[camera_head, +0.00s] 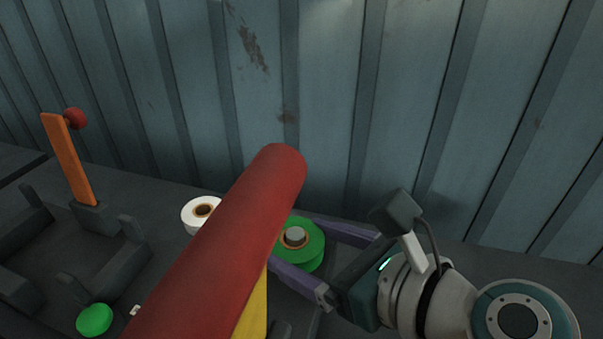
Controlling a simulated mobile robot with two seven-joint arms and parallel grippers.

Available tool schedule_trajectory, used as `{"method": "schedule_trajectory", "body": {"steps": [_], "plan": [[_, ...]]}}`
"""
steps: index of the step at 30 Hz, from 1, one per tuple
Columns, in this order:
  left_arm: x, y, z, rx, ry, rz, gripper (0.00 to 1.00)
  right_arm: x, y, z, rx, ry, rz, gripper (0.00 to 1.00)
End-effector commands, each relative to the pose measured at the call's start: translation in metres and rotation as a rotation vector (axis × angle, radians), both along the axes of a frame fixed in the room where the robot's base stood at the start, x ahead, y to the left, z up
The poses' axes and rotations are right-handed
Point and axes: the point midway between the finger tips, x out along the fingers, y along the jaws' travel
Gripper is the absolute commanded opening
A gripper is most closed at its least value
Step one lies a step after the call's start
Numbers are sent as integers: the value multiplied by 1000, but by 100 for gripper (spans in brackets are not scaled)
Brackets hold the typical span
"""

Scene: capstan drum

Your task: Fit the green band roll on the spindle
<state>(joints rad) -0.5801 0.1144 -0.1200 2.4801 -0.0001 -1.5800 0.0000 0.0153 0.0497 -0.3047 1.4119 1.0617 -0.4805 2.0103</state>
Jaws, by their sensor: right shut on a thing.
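The green band roll (315,252) is in the middle of the head view, with its brown core ring facing up. A grey round end (295,236) shows inside the core and looks like the top of the spindle. I cannot tell how far down the roll sits on it. My right gripper (287,238) comes in from the right, with its purple fingers on either side of the green roll, shut on it. The red bar hides the roll's left side and the fingertips. My left gripper is not in view.
A thick red bar (230,235) with a yellow part (252,308) crosses the foreground. A white roll (190,215) stands behind it to the left. An orange lever (68,160) with a red knob and a green button (94,320) are at left. A ribbed metal wall (420,100) closes the back.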

Motion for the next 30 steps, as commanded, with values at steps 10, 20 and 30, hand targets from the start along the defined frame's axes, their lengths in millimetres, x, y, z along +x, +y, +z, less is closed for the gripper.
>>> {"method": "schedule_trajectory", "body": {"steps": [10, 20, 30], "plan": [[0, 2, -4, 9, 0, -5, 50, 0, 0, -4, 1, -1, 0, 100], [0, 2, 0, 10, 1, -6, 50, -5, -5, -1, 0, 1, -1, 100], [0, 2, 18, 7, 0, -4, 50, -50, -45, 24, -2, 2, 0, 100]]}}
